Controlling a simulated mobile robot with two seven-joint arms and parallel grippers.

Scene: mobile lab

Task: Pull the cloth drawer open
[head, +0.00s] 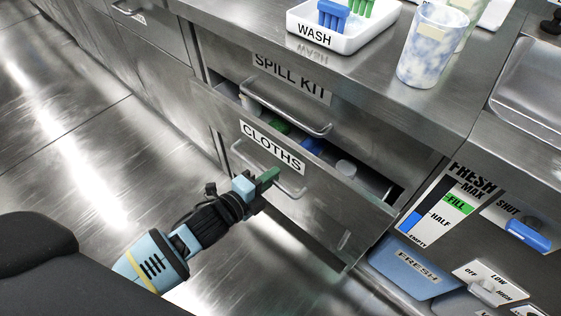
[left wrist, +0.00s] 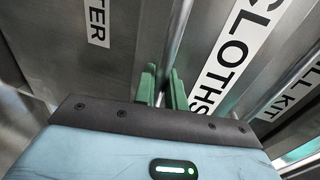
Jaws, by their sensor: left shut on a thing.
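The cloth drawer (head: 325,205), labelled CLOTHS, stands partly out from the cabinet; its open top shows white, green and blue items inside. Its bar handle (head: 291,190) runs across the front below the label. My left gripper (head: 269,175) is at the left part of this handle, with its green fingers shut on the bar. In the left wrist view the two fingers (left wrist: 162,88) sit on either side of the handle (left wrist: 176,45), beside the CLOTHS label. My right gripper is not in view.
The SPILL KIT drawer (head: 252,75) is above, with its own handle (head: 285,112). On the counter stand a white WASH tray (head: 298,40) and a mottled cup (head: 424,50). A blue FRESH container (head: 408,272) is at the lower right. Bare floor (head: 60,130) lies to the left.

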